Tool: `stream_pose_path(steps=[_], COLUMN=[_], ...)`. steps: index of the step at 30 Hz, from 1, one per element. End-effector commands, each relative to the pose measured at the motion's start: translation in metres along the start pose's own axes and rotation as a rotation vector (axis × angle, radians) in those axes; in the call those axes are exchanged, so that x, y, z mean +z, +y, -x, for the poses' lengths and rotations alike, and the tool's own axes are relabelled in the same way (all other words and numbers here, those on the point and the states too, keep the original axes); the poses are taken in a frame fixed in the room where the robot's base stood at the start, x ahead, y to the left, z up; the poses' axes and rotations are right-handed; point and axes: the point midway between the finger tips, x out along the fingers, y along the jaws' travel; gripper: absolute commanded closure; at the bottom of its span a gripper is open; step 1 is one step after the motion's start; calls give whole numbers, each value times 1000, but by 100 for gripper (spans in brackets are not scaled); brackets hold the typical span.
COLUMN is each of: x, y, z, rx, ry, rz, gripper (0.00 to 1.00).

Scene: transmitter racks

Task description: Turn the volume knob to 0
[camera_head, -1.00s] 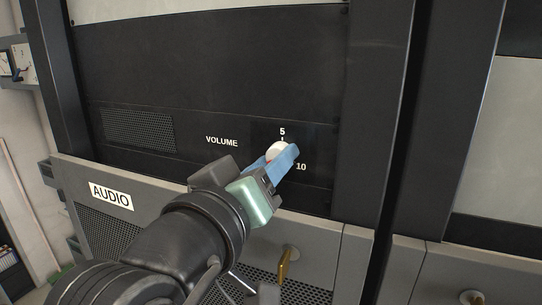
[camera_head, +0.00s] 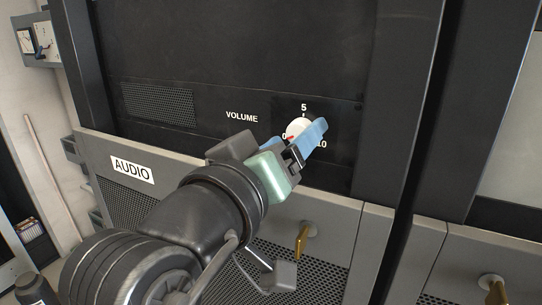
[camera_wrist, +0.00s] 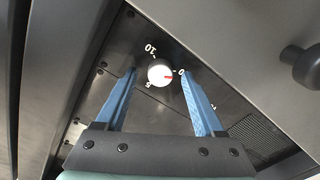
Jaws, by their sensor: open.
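The white volume knob (camera_head: 297,127) sits on the black panel, with marks 0, 5 and 10 around it. The knob (camera_wrist: 159,75) has a red pointer that, in the wrist view, points at or very near the 0 mark. My gripper (camera_head: 304,132) is open in front of the knob. In the wrist view, my gripper's (camera_wrist: 158,72) two blue fingers stand on either side of the knob with visible gaps, apart from it. In the head view, the fingers hide the knob's lower part and some of the 10 label.
The VOLUME label (camera_head: 241,117) is left of the knob. A grey AUDIO drawer front (camera_head: 330,225) with a brass handle (camera_head: 303,235) lies below. In the wrist view, a dark round knob (camera_wrist: 302,66) is at the right. A perforated grille (camera_head: 158,104) is left.

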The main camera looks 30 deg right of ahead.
Motion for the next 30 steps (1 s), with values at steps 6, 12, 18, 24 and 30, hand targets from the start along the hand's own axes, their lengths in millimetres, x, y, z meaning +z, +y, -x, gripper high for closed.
stream_pose_path(steps=[6,12,18,24,30], x=[2,1,1,1,0], y=[-3,-3,-2,0,0], z=[41,86,115,124,124], rx=[-5,-5,-4,-2,-1], ry=[8,7,5,1,1], rz=[-3,-3,-1,-1,0], gripper=[30,30,30,30,30])
